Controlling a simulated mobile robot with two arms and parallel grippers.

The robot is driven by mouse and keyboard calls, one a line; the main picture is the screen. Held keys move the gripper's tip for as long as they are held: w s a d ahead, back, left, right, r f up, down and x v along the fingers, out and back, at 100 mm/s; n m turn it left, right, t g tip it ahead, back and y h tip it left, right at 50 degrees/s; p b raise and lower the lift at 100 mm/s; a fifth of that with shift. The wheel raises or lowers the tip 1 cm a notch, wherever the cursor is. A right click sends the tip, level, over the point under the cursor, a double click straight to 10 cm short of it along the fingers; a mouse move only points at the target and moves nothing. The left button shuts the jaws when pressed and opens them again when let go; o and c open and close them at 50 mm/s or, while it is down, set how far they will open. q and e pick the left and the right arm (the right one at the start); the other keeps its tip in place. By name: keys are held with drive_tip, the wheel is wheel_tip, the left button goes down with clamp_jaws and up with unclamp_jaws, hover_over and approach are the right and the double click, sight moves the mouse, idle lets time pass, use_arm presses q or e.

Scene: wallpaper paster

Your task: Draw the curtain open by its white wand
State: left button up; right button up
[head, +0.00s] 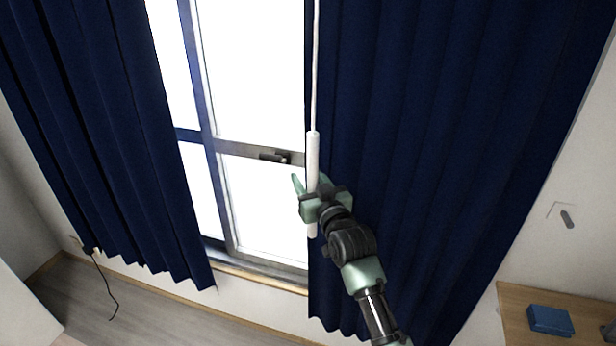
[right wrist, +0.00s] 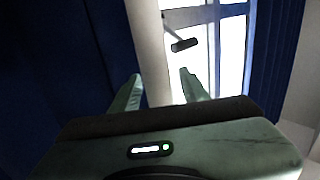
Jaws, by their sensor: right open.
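The dark blue curtain hangs in two panels, the left panel (head: 105,120) and the right panel (head: 430,130), with a bright gap between them. The white wand (head: 313,155) hangs upright along the inner edge of the right panel. My right gripper (head: 305,186) is at the lower part of the wand's thick handle. In the right wrist view the wand (right wrist: 150,50) runs down between the two open fingers (right wrist: 162,88), and I cannot tell whether either touches it. My left gripper is not in view.
The window (head: 255,90) with a dark handle (head: 273,157) shows behind the gap. A wooden table (head: 520,300) with a blue box (head: 550,320) stands at the lower right. A dark cord (head: 105,280) hangs at the lower left.

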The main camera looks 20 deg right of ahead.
drive_tip(key=shift+w, duration=0.1)
clamp_jaws()
drive_tip(key=shift+f, duration=0.1)
idle(1.3)
